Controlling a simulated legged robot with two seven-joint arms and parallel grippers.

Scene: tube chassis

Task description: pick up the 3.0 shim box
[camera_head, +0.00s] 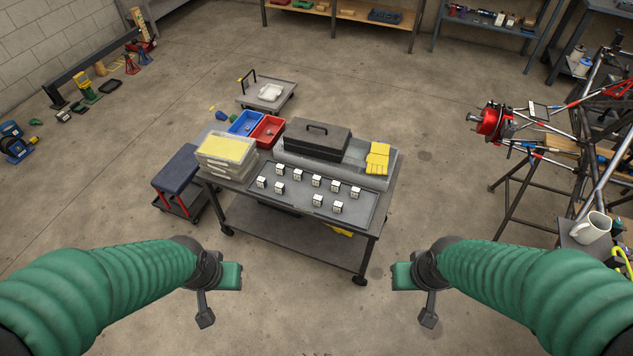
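Several small white boxes with dark markings stand in two loose rows on a dark tray (343,213) on top of the wheeled cart (297,229). Their labels are too small to read, so I cannot tell which is the 3.0 shim box. My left gripper (226,280) hangs in front of the cart's left side, apart from the boxes. My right gripper (407,280) is in front of the cart's right side, also apart from them. No object shows in either gripper; how far the fingers are apart is not clear.
On the cart also stand yellow-topped cases (227,148), a blue bin (245,123), a red bin (268,131), a black toolbox (318,137) and yellow gloves (377,158). A blue-topped stool (178,168) is left of the cart. A tube frame with a mug (591,228) nearby is right.

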